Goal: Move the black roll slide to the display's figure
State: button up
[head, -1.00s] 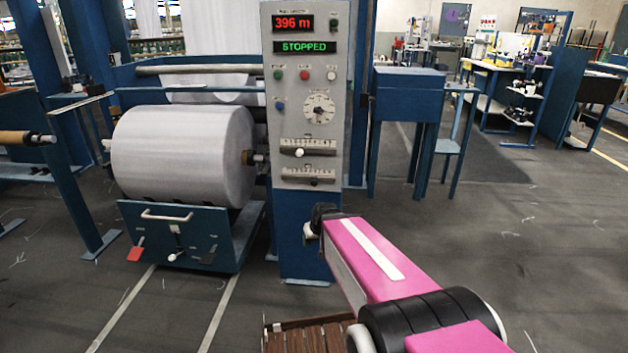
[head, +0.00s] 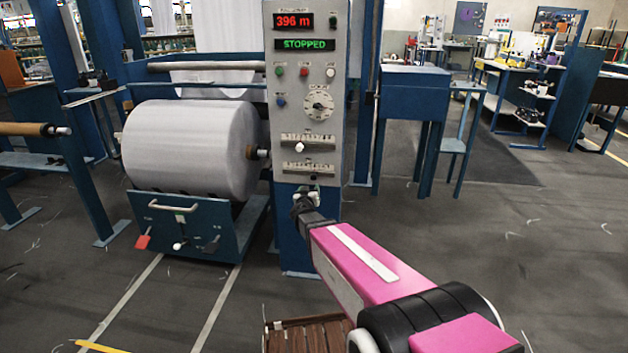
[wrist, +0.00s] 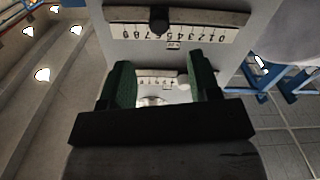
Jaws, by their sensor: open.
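The control panel's red display (head: 293,21) reads 396 m. Two horizontal slides sit low on the panel: the upper slide (head: 307,146) has a white knob, the lower, black-knobbed slide (head: 307,174) is small here. In the upside-down wrist view, the black knob (wrist: 158,18) sits around the middle of its numbered scale (wrist: 190,36). The white knob (wrist: 151,101) shows between my fingers, farther off. My gripper (wrist: 158,66) is open, its green fingers apart and empty. In the head view my gripper (head: 305,196) is just below the lower slide, partly hidden by my wrist.
The panel also has a green STOPPED display (head: 305,44), push buttons and a round dial (head: 319,105). A large white fabric roll (head: 190,150) stands left, above a blue tray with levers. A blue cabinet (head: 414,92) is right.

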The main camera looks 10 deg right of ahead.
aim_at(314, 179)
jog(key=x, duration=1)
jog(key=shift+w+d, duration=0.15)
jog(key=shift+w, duration=0.2)
grip_shut()
